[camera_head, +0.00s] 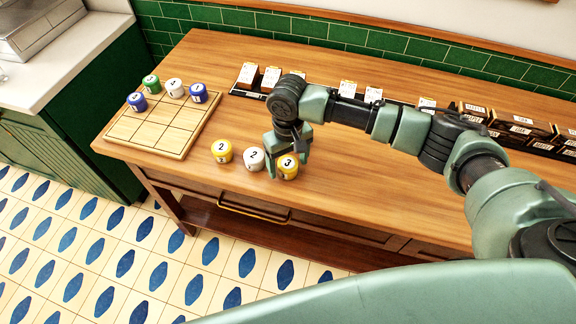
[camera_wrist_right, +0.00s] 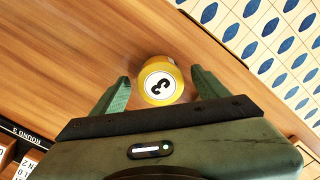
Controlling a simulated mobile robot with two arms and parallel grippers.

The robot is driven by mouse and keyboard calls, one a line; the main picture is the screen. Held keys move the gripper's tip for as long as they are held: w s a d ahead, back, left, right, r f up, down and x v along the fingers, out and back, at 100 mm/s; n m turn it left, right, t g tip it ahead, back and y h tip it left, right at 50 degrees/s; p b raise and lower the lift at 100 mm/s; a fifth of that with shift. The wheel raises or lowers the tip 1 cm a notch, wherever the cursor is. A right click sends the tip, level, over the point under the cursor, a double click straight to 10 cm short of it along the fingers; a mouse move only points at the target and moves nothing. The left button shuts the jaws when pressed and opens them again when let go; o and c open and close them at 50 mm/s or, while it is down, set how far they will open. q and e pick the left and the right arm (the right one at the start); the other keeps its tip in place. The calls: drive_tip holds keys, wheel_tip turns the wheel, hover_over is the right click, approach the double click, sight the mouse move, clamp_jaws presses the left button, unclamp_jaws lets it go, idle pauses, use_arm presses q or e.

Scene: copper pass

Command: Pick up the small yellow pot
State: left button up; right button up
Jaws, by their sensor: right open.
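A small yellow pot with a black 3 on its white lid (camera_head: 288,168) stands on the wooden table near the front edge. In the right wrist view this yellow pot (camera_wrist_right: 160,82) lies between the fingers of my right gripper (camera_wrist_right: 160,90), with a gap to each finger. In the head view my right gripper (camera_head: 286,153) is low over the pot, open, its fingers on either side and partly covering it. Another yellow pot, marked 2 (camera_head: 221,151), stands to the left. My left gripper is not in view.
A white pot marked 2 (camera_head: 253,159) stands close to the left of the gripper. A wooden grid board (camera_head: 118,136) holds several blue, green and white pots at the left. Card racks (camera_head: 520,128) run along the back. The table's front edge is near.

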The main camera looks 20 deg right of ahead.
drive_tip(key=c, duration=1.4)
drive_tip(key=shift+c, duration=1)
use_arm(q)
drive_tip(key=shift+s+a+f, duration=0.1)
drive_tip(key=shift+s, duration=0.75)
use_arm(e)
drive_tip(key=shift+r, duration=0.1)
